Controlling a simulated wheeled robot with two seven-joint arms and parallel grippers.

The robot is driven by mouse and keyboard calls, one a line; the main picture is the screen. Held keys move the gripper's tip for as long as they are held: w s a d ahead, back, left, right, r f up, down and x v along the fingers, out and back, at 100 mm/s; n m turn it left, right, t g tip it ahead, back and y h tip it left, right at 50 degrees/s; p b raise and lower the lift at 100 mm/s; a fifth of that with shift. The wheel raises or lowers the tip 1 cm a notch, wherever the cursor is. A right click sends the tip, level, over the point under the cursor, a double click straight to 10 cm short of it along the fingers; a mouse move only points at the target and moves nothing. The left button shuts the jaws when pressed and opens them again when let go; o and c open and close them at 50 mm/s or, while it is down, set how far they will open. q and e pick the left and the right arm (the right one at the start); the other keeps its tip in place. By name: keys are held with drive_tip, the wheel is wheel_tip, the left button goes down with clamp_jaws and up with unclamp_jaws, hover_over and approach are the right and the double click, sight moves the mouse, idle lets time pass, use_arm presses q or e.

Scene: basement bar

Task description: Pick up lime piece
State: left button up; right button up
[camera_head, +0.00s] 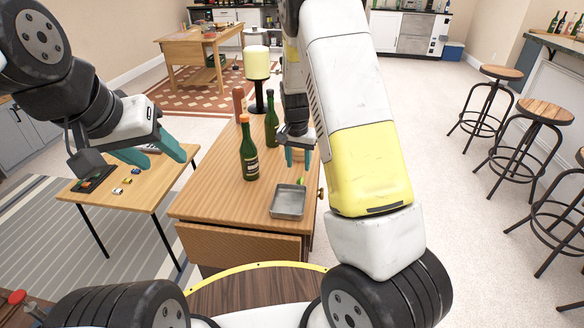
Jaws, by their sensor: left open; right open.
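A small green piece, which looks like the lime piece (300,181), lies at the far right corner of a grey metal tray (288,202) on the wooden cabinet top. It is too small to tell whether it rests on the tray rim or beside it. My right gripper (298,157) points down above and just behind it, its teal fingers apart with nothing seen between them. My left gripper (153,155) is open and empty, in the air over the small side table at the left.
A green bottle (249,155), a second dark bottle (271,120), a reddish bottle (239,105) and a lamp (257,66) stand on the cabinet (205,190). A low table (150,192) with small items is at left. Bar stools (543,112) stand at right on open floor.

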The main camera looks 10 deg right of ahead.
sight(300, 179)
drive_tip(key=f, duration=0.6)
drive_tip(key=shift+w+d+f, duration=0.15)
drive_tip(key=shift+w+d, duration=0.1)
drive_tip(key=shift+d, duration=0.05)
drive_tip(key=shift+c, duration=0.4)
clamp_jaws()
